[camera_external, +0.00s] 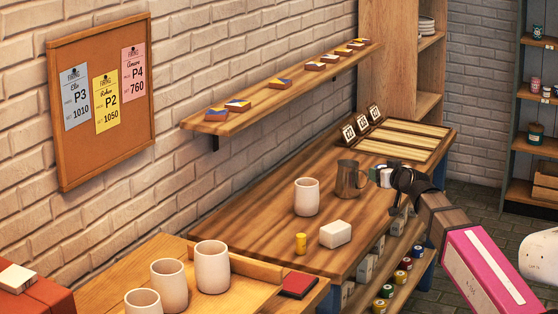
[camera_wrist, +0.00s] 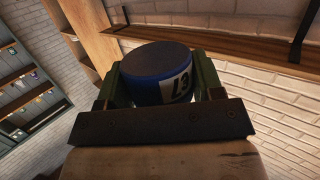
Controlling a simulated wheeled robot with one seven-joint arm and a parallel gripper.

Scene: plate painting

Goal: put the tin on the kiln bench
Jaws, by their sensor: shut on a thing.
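My gripper (camera_wrist: 150,88) is shut on a blue tin (camera_wrist: 165,90) with a dark top and a white label with dark marks. In the external view my gripper (camera_external: 384,176) is above the long wooden bench (camera_external: 262,232), near its right edge, beside a metal mug (camera_external: 347,180). A small pale patch between the fingers there seems to be part of the tin, mostly hidden. No sign in view names the kiln bench, so I cannot tell which surface it is.
Several tins (camera_external: 387,291) stand on the shelf below. A nearer table (camera_external: 112,290) holds white cups (camera_external: 212,267).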

